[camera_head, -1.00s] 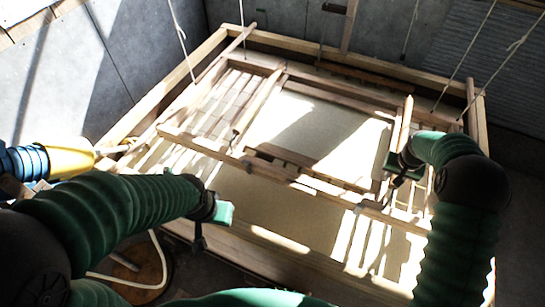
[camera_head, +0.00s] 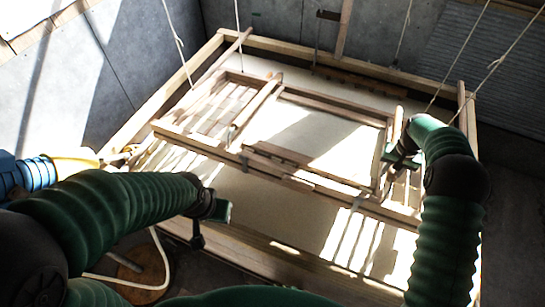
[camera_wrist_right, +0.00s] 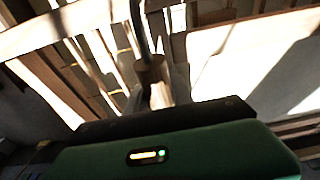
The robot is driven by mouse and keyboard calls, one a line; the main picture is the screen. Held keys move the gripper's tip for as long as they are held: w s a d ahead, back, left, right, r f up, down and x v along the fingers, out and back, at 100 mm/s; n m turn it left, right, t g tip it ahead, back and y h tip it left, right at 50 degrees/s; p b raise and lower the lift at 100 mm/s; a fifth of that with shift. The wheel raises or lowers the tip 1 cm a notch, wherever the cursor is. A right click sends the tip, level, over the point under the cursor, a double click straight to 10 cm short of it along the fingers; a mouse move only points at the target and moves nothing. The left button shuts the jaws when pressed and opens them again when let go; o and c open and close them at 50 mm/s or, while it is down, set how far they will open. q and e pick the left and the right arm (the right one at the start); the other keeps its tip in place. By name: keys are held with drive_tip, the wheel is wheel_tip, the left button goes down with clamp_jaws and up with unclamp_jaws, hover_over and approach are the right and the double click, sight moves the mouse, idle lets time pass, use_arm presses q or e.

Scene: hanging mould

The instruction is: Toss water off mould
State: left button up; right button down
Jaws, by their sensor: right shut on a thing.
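The mould (camera_head: 290,178) is a wooden frame hung inside a larger wooden vat. Its pale screen (camera_head: 322,133) is partly sunlit, with slatted sections at left and right. My right gripper (camera_head: 388,188) is shut on the mould's right side, by a short wooden upright. The right wrist view shows a wooden piece (camera_wrist_right: 154,82) at the jaw and slats beyond; the fingertips are mostly hidden. My left gripper (camera_head: 197,240) hangs in front of the vat's left part, apart from the mould; whether its fingers are open is unclear.
Thin ropes (camera_head: 172,32) come down to the frames from above. The wooden vat rim (camera_head: 165,97) surrounds the mould, with pale liquid or surface at the front. A yellow-and-blue item (camera_head: 72,162) and a pale hose (camera_head: 125,286) are at left. Grey walls stand behind.

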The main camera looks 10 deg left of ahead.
drive_tip(key=shift+w+d+r+b, duration=0.1)
drive_tip(key=shift+w+r+b, duration=0.1)
drive_tip(key=shift+b, duration=0.15)
drive_tip(key=shift+s, duration=0.1)
drive_tip(key=f+b, duration=0.1)
drive_tip(key=f+t+b, duration=0.1)
drive_tip(key=f+b, duration=0.1)
drive_tip(key=shift+s+b, duration=0.3)
drive_tip(key=shift+s, duration=0.1)
drive_tip(key=shift+s+a+t+b, duration=0.25)
drive_tip(key=shift+t+b, duration=0.1)
drive_tip(key=shift+t, duration=0.15)
drive_tip(key=shift+h, duration=0.3)
